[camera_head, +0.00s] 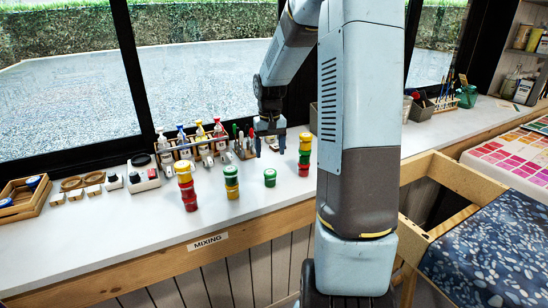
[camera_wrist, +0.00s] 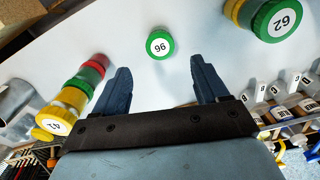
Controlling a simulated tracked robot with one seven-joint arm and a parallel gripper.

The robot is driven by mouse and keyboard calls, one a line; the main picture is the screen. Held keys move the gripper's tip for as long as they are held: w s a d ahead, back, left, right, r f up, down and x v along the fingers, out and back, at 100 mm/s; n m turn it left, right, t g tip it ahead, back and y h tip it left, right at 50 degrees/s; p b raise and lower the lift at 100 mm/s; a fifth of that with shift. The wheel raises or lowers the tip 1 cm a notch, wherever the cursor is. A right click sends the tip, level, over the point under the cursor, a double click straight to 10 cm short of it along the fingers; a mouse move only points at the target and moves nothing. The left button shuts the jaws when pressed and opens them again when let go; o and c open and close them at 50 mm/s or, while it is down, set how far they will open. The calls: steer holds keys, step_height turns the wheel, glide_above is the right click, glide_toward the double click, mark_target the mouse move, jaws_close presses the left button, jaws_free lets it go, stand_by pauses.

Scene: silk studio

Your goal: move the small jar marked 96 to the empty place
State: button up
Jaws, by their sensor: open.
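The jar marked 96 (camera_wrist: 160,43) has a green lid and stands alone on the white counter; it also shows in the head view (camera_head: 270,178). My gripper (camera_head: 270,150) is open and empty, fingers pointing down, behind this jar. In the wrist view the jar appears beyond and between the fingertips (camera_wrist: 160,68), apart from both. I cannot tell which bare spot is the empty place.
A stack with green lid 62 (camera_wrist: 280,18) stands left of the jar in the head view (camera_head: 231,182). Farther left is a red-and-yellow stack (camera_head: 187,185). Right is a stack topped by yellow lid 41 (camera_wrist: 58,121). A bottle rack (camera_head: 190,148) stands behind. Counter in front is clear.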

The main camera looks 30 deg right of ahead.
steer(key=s+a+r+n+t+h, duration=0.1)
steer(key=s+a+r+t, duration=0.1)
steer(key=s+a+r, duration=0.9)
steer(key=s+r+t, duration=0.1)
steer(key=s+r, duration=0.2)
steer(key=s, duration=0.5)
steer(key=s+a+r+n+t+y, duration=0.1)
steer(key=s+r+t, duration=0.1)
steer(key=s, duration=0.7)
steer(key=shift+a+r+t, duration=0.25)
steer(key=shift+r+t, duration=0.05)
steer(key=shift+r, duration=0.35)
